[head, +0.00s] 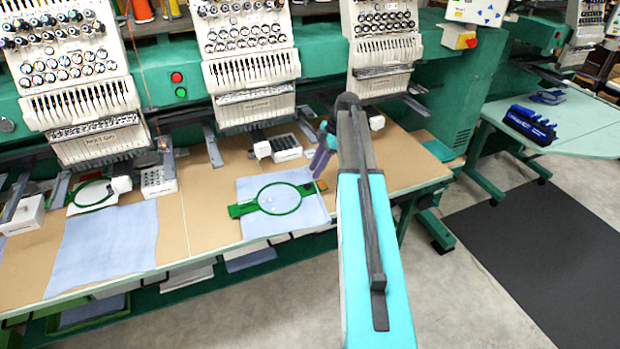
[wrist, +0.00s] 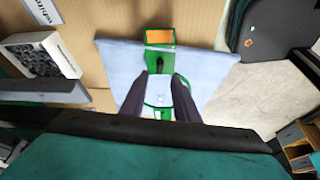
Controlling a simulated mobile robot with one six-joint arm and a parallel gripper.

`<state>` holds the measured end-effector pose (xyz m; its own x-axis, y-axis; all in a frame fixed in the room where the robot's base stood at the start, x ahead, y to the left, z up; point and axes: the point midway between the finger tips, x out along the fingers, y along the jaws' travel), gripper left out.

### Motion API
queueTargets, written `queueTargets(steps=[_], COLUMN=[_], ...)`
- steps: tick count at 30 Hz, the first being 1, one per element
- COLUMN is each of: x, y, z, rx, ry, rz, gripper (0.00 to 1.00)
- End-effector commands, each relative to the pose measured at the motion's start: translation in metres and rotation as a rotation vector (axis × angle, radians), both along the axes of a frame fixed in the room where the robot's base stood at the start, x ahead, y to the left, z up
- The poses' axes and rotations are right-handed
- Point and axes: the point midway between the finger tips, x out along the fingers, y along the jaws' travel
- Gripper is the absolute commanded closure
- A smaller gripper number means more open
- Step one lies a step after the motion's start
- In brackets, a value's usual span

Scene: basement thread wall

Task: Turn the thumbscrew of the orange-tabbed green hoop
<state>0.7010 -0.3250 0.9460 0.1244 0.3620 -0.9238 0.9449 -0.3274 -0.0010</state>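The green hoop (head: 280,213) lies flat on a light blue cloth on the tan table in the head view, with a green bracket at each side. In the wrist view an orange tab (wrist: 160,36) sits on the hoop's far bracket. A small dark part, perhaps the thumbscrew (wrist: 161,66), shows just below that tab, beyond my fingertips. My gripper (wrist: 166,76) is open, with nothing seen held between its two dark fingers. In the head view my gripper (head: 320,160) is above the hoop's right bracket. My fingers partly hide the ring in the wrist view.
Embroidery machine heads (head: 250,80) hang over the back of the table. A white box with dark slots (head: 286,149) stands behind the hoop, and another green hoop (head: 92,207) lies farther left. Bare tabletop (head: 215,195) shows left of the blue cloth.

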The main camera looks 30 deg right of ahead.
Motion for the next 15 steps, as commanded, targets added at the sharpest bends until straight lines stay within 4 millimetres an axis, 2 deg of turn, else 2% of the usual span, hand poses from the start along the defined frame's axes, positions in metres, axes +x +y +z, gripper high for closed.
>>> queueTargets(steps=[15], x=[0.006], y=[0.019], z=[-0.047], rx=[0.0], ry=[0.001], rz=[0.0], gripper=[0.72])
